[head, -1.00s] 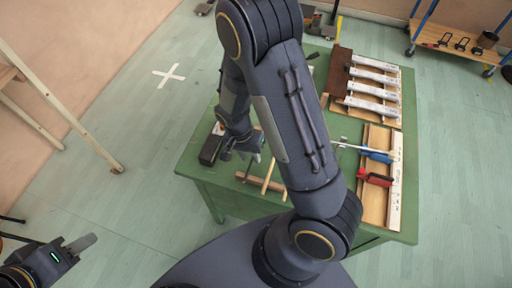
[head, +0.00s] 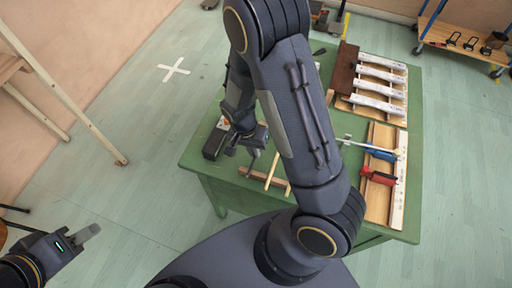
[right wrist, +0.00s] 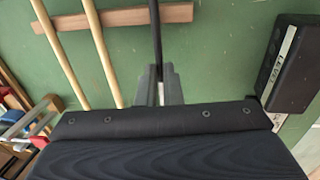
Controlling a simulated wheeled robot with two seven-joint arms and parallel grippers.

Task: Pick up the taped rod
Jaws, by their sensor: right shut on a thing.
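A thin dark rod (right wrist: 155,28) shows in the right wrist view, running from the top edge down between my right fingers. I take it for the taped rod; I cannot make out its tape. My right gripper (right wrist: 160,84) is shut on it. In the head view my right gripper (head: 247,146) is low over the green table's left part, with the rod (head: 252,165) small below it. The rod lies across or just above a wooden strip (right wrist: 127,17); I cannot tell which. My left gripper (head: 87,233) is off the table at lower left, its finger gap unclear.
Two pale wooden rods (right wrist: 103,55) lie beside the dark rod. A black box with a white label (right wrist: 292,65) is on the other side. A board with metal bars (head: 376,88) and a tray with red and blue-handled tools (head: 377,210) occupy the green table's (head: 413,120) right side.

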